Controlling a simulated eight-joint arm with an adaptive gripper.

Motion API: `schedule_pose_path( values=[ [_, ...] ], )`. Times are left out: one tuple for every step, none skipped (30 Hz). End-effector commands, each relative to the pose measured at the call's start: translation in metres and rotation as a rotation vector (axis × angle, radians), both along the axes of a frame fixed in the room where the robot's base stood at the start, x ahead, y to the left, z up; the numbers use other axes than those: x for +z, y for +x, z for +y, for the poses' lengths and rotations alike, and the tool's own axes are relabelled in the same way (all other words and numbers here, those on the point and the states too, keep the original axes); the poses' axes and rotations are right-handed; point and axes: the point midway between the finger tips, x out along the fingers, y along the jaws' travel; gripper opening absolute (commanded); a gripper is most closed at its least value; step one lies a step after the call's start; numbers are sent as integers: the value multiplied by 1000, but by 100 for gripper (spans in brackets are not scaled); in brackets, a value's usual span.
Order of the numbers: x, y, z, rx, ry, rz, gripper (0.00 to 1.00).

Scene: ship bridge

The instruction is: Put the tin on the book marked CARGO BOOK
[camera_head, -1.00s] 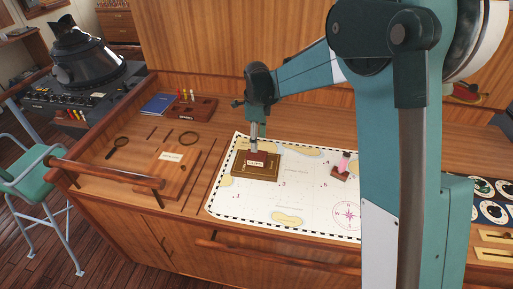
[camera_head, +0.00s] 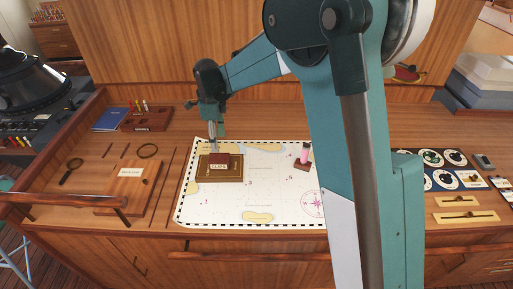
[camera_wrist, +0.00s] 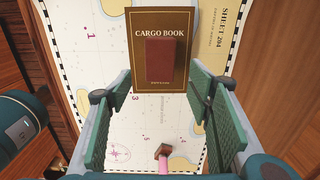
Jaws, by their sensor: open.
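The tin (camera_head: 219,159) is a small dark red box with a pale label on its front, which seems to read CLIPS. It lies on the brown book marked CARGO BOOK (camera_head: 238,179), on the chart's left part. In the wrist view the tin (camera_wrist: 160,62) sits near the middle of the book's cover (camera_wrist: 143,20), below the title. My gripper (camera_head: 213,143) is above and behind the tin in the head view. Its green-padded fingers (camera_wrist: 162,92) are wide apart, with nothing between them, and look clear of the tin.
The white chart (camera_head: 215,212) spreads under the book. A pink-topped object on a brown base (camera_head: 304,155) stands to its right. On the left lie a wooden board (camera_head: 120,196), magnifier (camera_head: 71,171), blue book (camera_head: 109,119) and rack (camera_head: 146,120). A rail (camera_head: 260,255) runs along the front.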

Motion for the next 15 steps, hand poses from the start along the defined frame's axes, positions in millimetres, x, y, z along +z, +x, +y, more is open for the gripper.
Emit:
schedule_pose_path(
  values=[
    [0,0,0,0,0,0,51],
    [0,0,0,0,0,0,51],
    [0,0,0,0,0,0,51],
    [0,0,0,0,0,0,51],
    [0,0,0,1,0,0,51],
    [1,0,-1,3,1,-1,51],
    [2,-1,-2,5,1,-2,51],
    [3,-1,-3,8,2,-3,51],
    [5,-2,-5,13,3,-5,51],
    [7,-2,-7,18,3,-7,51],
    [10,-3,-10,24,4,-9,51],
    [13,-4,-14,35,6,-13,51],
    [16,-5,-17,44,7,-16,51],
    [20,-7,-20,54,9,-20,51],
    [25,-9,-26,69,11,-26,51]
  ],
)
